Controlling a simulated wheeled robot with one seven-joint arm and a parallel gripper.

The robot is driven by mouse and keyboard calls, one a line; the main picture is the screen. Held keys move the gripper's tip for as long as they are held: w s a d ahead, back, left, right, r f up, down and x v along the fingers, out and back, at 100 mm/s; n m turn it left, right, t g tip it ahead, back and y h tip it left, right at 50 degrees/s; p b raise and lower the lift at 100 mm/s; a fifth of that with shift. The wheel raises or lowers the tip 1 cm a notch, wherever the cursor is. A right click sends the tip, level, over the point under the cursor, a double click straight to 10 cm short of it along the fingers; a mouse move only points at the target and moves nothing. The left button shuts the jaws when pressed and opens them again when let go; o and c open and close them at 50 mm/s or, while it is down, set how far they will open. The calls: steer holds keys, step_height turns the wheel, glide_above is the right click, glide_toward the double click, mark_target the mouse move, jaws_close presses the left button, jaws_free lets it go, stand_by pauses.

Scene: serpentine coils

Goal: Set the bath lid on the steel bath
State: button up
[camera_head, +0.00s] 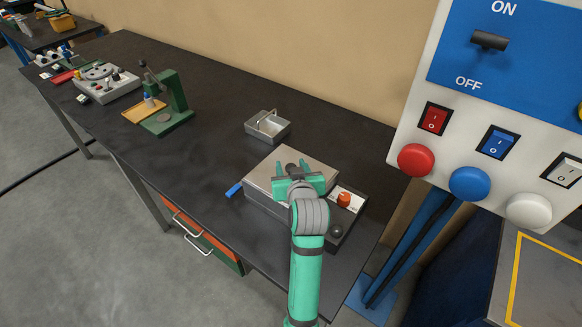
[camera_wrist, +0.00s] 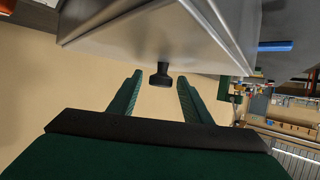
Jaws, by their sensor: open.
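The steel bath (camera_head: 262,199) is a box on the dark bench, with a control panel on its right side. The flat bath lid (camera_head: 267,171) appears to lie across its top; I cannot tell whether it sits fully flush. A dark knob (camera_head: 291,168) stands on the lid. My gripper (camera_head: 293,169) is open over the lid, its green fingers on either side of the knob. In the wrist view, the black knob (camera_wrist: 160,75) shows between the two apart fingers (camera_wrist: 157,92), with clear gaps. My wrist hides the near part of the lid.
A small open steel container (camera_head: 267,132) with a handle stands behind the bath. A blue bar (camera_head: 234,189) sticks out at its left. An orange knob (camera_head: 343,199) is on the panel. A green press (camera_head: 175,105) stands farther left. A switch panel (camera_head: 450,155) fills the right foreground.

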steer(key=v, duration=0.8)
steer(key=r+v, duration=0.1)
steer(key=v, duration=0.3)
steer(key=shift+a, duration=0.15)
